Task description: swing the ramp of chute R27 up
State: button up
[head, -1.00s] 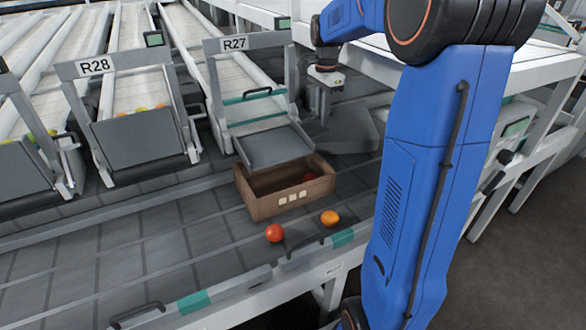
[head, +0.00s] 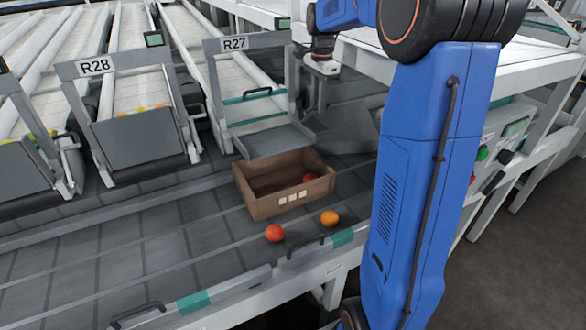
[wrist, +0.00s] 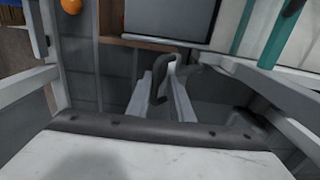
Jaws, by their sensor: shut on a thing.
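The grey ramp (head: 272,143) of chute R27 (head: 235,45) hangs folded out, close to level, with its lip above the back of the cardboard crate. It also shows in the wrist view as a grey panel (wrist: 168,17). My gripper (wrist: 167,78) is shut on a dark loop handle (wrist: 157,91), beside the ramp's edge. In the head view my gripper stands to the right of the chute, and its fingertips and the handle are hard to make out.
The brown crate (head: 262,211) on the grey belt holds a red tomato (head: 309,177). Chute R28's ramp (head: 142,139) stands up at the left. A white-framed table (head: 365,65) is behind my arm.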

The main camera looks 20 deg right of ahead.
jog(key=shift+w+r, duration=0.3)
jog(key=shift+w, duration=0.25)
jog(key=shift+w+r, duration=0.3)
jog(key=shift+w, duration=0.25)
jog(key=shift+c, duration=0.6)
jog(key=shift+w, duration=0.1)
jog(key=shift+w+a+r, duration=0.1)
jog(key=shift+w+r, duration=0.25)
jog(key=shift+w, duration=0.4)
jog(key=shift+w+r, duration=0.3)
jog(key=shift+w, duration=0.4)
jog(key=w, duration=0.3)
jog(key=shift+w+r, duration=0.1)
jog(key=shift+r, duration=0.25)
